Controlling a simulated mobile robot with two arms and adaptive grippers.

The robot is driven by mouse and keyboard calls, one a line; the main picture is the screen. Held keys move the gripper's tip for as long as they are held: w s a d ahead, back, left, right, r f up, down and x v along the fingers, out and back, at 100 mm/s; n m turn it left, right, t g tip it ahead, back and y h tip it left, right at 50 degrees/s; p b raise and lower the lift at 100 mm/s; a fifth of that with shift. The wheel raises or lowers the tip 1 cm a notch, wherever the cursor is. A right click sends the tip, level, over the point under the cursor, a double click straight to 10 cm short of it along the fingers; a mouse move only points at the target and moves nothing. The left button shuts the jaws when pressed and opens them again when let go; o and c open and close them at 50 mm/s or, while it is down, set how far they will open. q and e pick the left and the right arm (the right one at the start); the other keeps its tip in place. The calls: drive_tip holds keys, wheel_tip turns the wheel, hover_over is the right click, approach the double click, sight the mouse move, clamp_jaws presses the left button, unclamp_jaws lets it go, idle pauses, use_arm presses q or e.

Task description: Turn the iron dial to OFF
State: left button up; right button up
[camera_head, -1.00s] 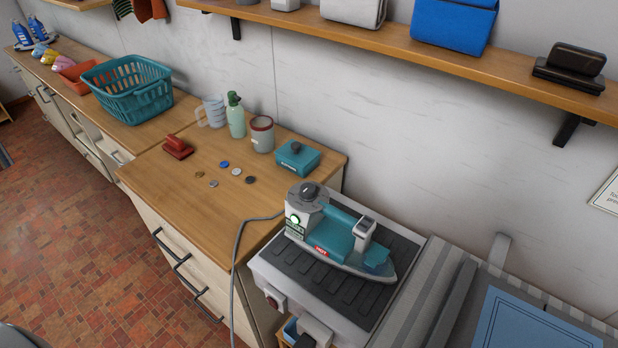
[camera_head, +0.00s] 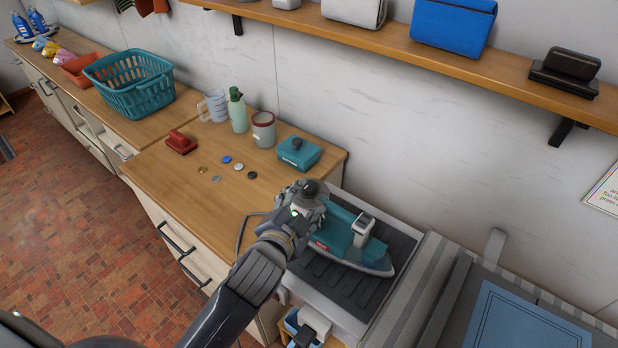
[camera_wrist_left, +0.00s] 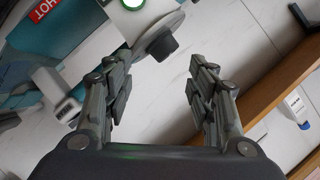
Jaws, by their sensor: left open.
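The teal and white iron (camera_head: 345,238) rests on the dark ribbed pad of its stand (camera_head: 350,287). Its dark round dial (camera_head: 315,189) sits on top of the iron's left end; its pointer and markings cannot be read. My left gripper (camera_head: 300,205) is at that end, covering much of it. In the left wrist view, my left gripper (camera_wrist_left: 158,95) is open and empty. The dial (camera_wrist_left: 158,44) shows beyond the fingertips, between them and nearer the left one. A green light (camera_wrist_left: 131,4) and a red HOT label (camera_wrist_left: 43,12) show on the iron. My right gripper is not in view.
A teal box (camera_head: 299,153), a mug (camera_head: 263,130), a green bottle (camera_head: 237,110) and several coin-like discs stand or lie on the wooden counter behind the iron. A wooden shelf (camera_head: 400,42) runs above. A blue cloth (camera_head: 520,325) lies at right.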

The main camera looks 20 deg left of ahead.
use_arm(q)
drive_tip(key=w+d+r+m+t+h, duration=0.3)
drive_tip(key=d+r+m+h, duration=0.2)
drive_tip(key=d+r+m, duration=0.3)
drive_tip(key=w+d+r+m+t+h, duration=0.3)
drive_tip(key=d+r+m+h, duration=0.15)
drive_tip(key=r+m, duration=0.4)
drive_tip(key=s+d+r+m+g+h, duration=0.1)
drive_tip(key=s+d+m+g+h, duration=0.3)
drive_tip(key=d+m+g, duration=0.65)
drive_tip(key=s+d+r+m+g+h, duration=0.2)
drive_tip(key=d+m+g+h, duration=0.45)
drive_tip(key=m, duration=0.75)
drive_tip(key=m+g+y, duration=0.3)
drive_tip(key=m+y, duration=1)
drive_tip(key=y, duration=0.8)
approach(309, 184)
drive_tip(key=f+p, duration=0.1)
drive_tip(key=f, duration=0.1)
drive_tip(key=f+p, duration=0.1)
drive_tip(key=f, duration=0.1)
drive_tip(key=f+p, duration=0.2)
drive_tip(key=f, duration=0.1)
drive_tip(key=shift+a, duration=0.35)
drive_tip(key=shift+f, duration=0.85)
drive_tip(key=c, duration=1.1)
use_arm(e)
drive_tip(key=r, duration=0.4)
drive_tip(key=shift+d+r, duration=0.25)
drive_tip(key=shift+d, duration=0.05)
